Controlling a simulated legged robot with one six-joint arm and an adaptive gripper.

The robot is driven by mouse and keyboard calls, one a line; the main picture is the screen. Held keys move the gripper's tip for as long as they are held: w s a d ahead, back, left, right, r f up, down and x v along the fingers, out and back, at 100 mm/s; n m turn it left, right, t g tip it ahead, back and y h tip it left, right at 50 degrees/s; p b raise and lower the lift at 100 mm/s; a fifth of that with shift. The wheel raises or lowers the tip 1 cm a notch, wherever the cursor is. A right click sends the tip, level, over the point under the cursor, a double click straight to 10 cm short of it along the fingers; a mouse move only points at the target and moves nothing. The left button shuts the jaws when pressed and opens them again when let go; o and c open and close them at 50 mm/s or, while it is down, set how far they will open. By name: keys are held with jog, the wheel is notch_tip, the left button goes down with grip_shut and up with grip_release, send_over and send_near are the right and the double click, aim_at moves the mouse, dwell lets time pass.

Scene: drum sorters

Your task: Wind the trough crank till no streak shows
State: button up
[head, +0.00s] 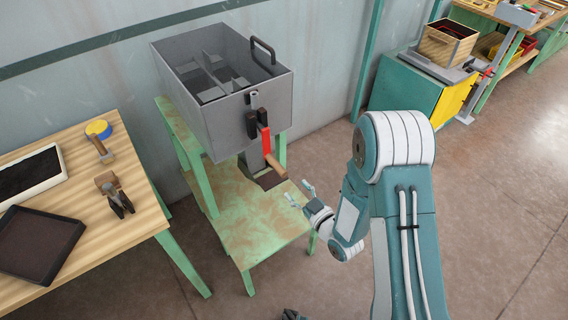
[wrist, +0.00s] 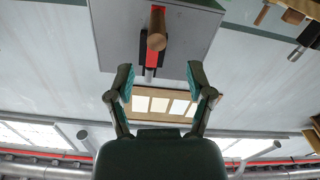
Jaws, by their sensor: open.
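The grey trough (head: 192,128) is an open-topped metal box with grey dividers inside, on a green stand. On its front is the crank, with a red arm (head: 265,138) hanging down and a wooden handle (head: 276,165) at its lower end. My gripper (head: 298,193) is open and empty, below and right of the handle, apart from it. In the wrist view the wooden handle (wrist: 157,30) points at the camera, beyond and above my open fingers (wrist: 159,76). I cannot make out a streak in the trough.
The green stand's worn lower shelf (head: 255,225) lies below the trough. A wooden table (head: 100,225) at left holds trays, a tape roll and tools. A green and yellow cabinet (head: 405,88) stands at the back right. The floor (head: 500,200) at right is clear.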

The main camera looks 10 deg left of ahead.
aim_at(279, 168)
jog(key=x, duration=1)
jog(key=shift+w+d, duration=0.15)
jog(key=shift+d, duration=0.1)
grip_shut()
